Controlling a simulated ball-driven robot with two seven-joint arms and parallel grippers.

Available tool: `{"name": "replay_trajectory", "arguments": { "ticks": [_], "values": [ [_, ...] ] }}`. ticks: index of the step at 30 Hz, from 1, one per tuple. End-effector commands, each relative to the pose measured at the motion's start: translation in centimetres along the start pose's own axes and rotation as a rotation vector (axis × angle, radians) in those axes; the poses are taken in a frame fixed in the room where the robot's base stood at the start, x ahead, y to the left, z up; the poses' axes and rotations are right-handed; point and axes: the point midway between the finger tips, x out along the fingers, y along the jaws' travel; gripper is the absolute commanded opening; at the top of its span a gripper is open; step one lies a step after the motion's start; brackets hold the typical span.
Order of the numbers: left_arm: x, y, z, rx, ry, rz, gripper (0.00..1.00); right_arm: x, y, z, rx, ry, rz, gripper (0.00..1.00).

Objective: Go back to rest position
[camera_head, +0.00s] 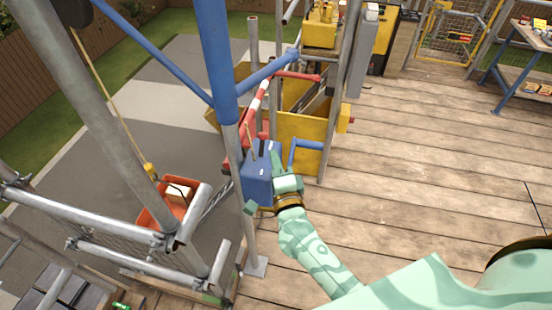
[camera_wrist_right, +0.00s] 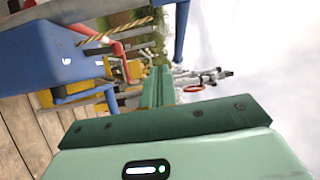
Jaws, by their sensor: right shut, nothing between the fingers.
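My right gripper (camera_head: 276,158) is at the end of my pale green arm, which reaches in from the lower right. It is next to a blue box (camera_head: 256,178) mounted by the blue and grey scaffold post. In the right wrist view, the fingers (camera_wrist_right: 157,88) are together with nothing between them. The blue box (camera_wrist_right: 48,52) shows there at the upper left, with a twisted rope at its top; I cannot tell whether the hand touches it. My left gripper is not in view.
Scaffold poles and a grey railing (camera_head: 110,245) stand at left. An orange bucket (camera_head: 153,222) sits behind the railing, near a rope. A yellow bin (camera_head: 300,135) stands beyond the box. The wooden deck (camera_head: 430,170) is clear to the right; a workbench (camera_head: 525,62) is at far right.

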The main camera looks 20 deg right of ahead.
Motion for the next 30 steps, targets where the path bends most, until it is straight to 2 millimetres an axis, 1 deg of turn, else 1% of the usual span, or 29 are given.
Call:
{"name": "replay_trajectory", "arguments": {
  "ticks": [2, 9, 17, 20, 22, 23, 24, 26, 27, 29, 30],
  "values": [
    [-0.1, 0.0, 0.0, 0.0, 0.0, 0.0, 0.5, -0.2, -0.1, 0.0, 0.0, 0.0, 0.001, 0.0],
    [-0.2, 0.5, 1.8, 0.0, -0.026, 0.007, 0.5, -0.3, -0.1, 0.0, 0.0, 0.0, 0.001, 0.0],
    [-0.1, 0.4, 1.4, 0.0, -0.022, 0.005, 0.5, -0.2, -0.1, 0.0, -0.001, 0.0, 0.0, 0.0],
    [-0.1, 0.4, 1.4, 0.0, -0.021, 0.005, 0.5, -0.3, -0.1, 0.7, -0.056, -0.038, -0.001, 0.0],
    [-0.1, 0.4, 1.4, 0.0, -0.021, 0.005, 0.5, -0.8, 2.1, 2.1, -0.199, -0.116, 0.026, 0.0],
    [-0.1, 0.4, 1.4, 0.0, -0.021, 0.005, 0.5, -1.2, 3.6, 2.7, -0.274, -0.156, 0.046, 0.0],
    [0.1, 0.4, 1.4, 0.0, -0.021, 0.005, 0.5, -1.9, 6.2, 3.3, -0.377, -0.212, 0.079, 0.0],
    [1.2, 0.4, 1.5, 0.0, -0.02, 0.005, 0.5, -3.5, 11.1, 4.1, -0.526, -0.302, 0.135, 0.0],
    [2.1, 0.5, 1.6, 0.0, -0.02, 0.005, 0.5, -4.8, 14.7, 4.3, -0.621, -0.365, 0.176, 0.0],
    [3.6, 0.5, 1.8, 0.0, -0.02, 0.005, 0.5, -7.2, 20.1, 4.4, -0.753, -0.458, 0.239, 0.0],
    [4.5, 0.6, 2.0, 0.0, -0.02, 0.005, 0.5, -8.8, 23.6, 4.3, -0.833, -0.52, 0.279, 0.0]
  ]
}}
